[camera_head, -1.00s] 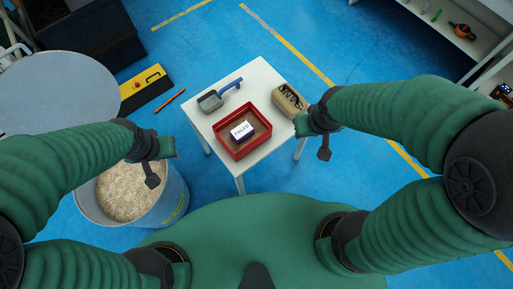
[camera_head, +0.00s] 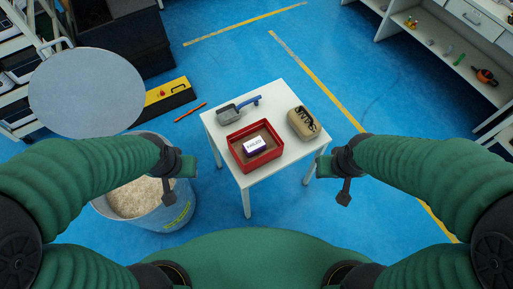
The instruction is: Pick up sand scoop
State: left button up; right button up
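The sand scoop (camera_head: 229,114) has a grey pan and a blue handle. It lies near the back left edge of a small white table (camera_head: 287,163), with its handle pointing to the back right. My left gripper (camera_head: 184,172) is in front and to the left of the table, above a bin. My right gripper (camera_head: 330,172) is by the table's front right side. Both are apart from the scoop. I see nothing held in either, but their fingers are too small and dark to tell whether they are open.
A red tray (camera_head: 235,154) holding a white and purple box (camera_head: 254,146) sits just in front of the scoop. A tan case (camera_head: 303,123) lies at the table's right. A grey bin (camera_head: 177,216) of pale grains stands left, with a round grey disc (camera_head: 87,92) behind. Blue floor lies beyond.

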aim_at(229, 114)
jog(key=l+u, duration=0.1)
jog(key=u, duration=0.35)
jog(key=i+l+u, duration=0.2)
jog(key=l+u, duration=0.2)
jog(key=l, duration=0.5)
jog(key=l+u, duration=0.35)
jog(key=l, duration=0.55)
jog(key=i+l, duration=0.1)
jog(key=l, duration=0.25)
jog(key=i+l, duration=0.1)
jog(key=l, duration=0.3)
jog(key=i+l, duration=0.15)
jog(key=l, duration=0.2)
jog(key=i+l, duration=0.1)
jog(key=l, duration=0.25)
jog(key=i+l, duration=0.1)
jog(key=l, duration=0.3)
jog(key=j+u, duration=0.05)
